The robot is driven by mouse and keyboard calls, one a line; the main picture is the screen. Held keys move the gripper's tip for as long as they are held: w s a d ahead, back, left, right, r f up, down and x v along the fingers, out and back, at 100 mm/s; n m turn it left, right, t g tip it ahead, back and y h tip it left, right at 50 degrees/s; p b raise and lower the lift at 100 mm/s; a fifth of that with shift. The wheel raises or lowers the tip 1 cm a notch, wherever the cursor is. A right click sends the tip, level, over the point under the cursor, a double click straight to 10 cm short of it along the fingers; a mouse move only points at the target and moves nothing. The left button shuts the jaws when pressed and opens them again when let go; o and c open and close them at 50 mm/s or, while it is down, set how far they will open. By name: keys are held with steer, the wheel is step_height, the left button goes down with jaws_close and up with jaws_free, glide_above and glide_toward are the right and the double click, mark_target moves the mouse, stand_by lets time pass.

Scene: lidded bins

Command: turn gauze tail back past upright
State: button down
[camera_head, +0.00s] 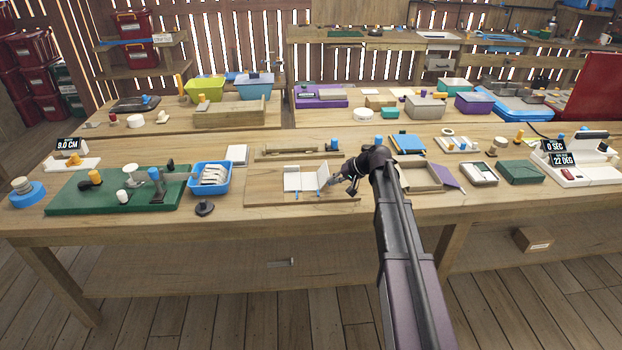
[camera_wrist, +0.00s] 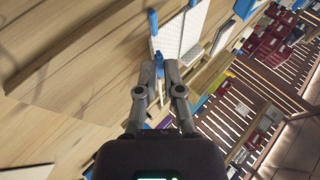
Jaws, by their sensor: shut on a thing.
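A white, gauze-like panel (camera_head: 300,178) stands on a low wooden board (camera_head: 262,189) in the middle of the front bench. It also shows in the wrist view as a pale gridded sheet (camera_wrist: 178,28) with blue pieces at its edge. My gripper (camera_head: 333,182) is at the panel's right side, low over the board. In the wrist view the two fingertips (camera_wrist: 160,68) are shut on a small blue tab (camera_wrist: 158,58) at the panel's near edge. I cannot tell the panel's exact tilt. The fingers partly hide the tab.
A blue tray of white packets (camera_head: 210,178) and a green board (camera_head: 115,190) lie to the left. An open cardboard box (camera_head: 420,177) stands close to the right, behind my arm. A wooden tray (camera_head: 296,151) lies behind. The bench's front strip is mostly clear.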

steer(key=shift+a+r+h+p, duration=0.35)
steer(key=shift+h+p, duration=0.15)
steer(key=shift+p, duration=0.15)
steer(key=shift+f, duration=0.1)
steer(key=shift+a+r+h+p, duration=0.3)
steer(key=shift+a+h+p, duration=0.25)
steer(key=shift+p, duration=0.25)
steer(key=shift+a+n+h+p, duration=0.2)
steer(key=shift+n+h+p, duration=0.15)
steer(key=shift+h, duration=0.2)
